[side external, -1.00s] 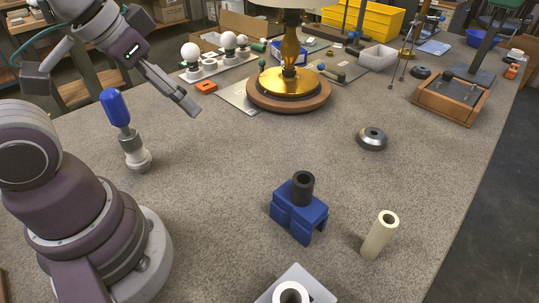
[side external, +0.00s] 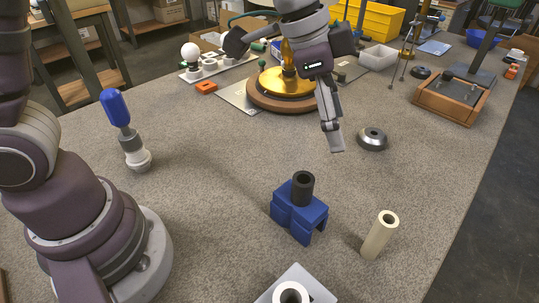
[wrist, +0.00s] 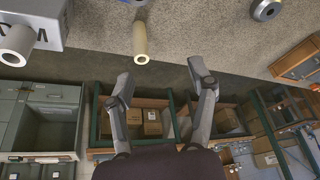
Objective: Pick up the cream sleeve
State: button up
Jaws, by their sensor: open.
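The cream sleeve (side external: 376,240) is a pale hollow tube standing on the grey speckled table, right of the blue block. It also shows in the wrist view (wrist: 140,45), at the upper middle, ahead of my fingertips and left of the midpoint between them. My gripper (side external: 333,140) hangs above the table in the side view, farther back than the sleeve and apart from it. In the wrist view my gripper (wrist: 160,75) has its two fingers spread wide with nothing between them.
A blue block (side external: 300,215) with a dark tube (side external: 302,187) stands left of the sleeve. A grey block (side external: 316,283) with a pale tube (side external: 291,294) is at the front. A metal ring (side external: 372,139) lies behind. The table's right edge is near the sleeve; free table surrounds it.

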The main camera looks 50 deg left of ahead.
aim_at(385, 225)
jog(key=d+f+m, duration=0.1)
jog(key=d+f, duration=0.2)
jog(key=f, duration=0.1)
jog(key=w+d+f+m, duration=0.1)
jog(key=d+f, duration=0.2)
jog(key=f, duration=0.2)
jog(key=w+d+f+m+g, duration=0.1)
jog(key=d+f, duration=0.3)
jog(key=shift+d+f+h, duration=0.1)
jog(key=shift+f+h, duration=0.15)
jog(key=shift+h, duration=0.15)
grip_shut()
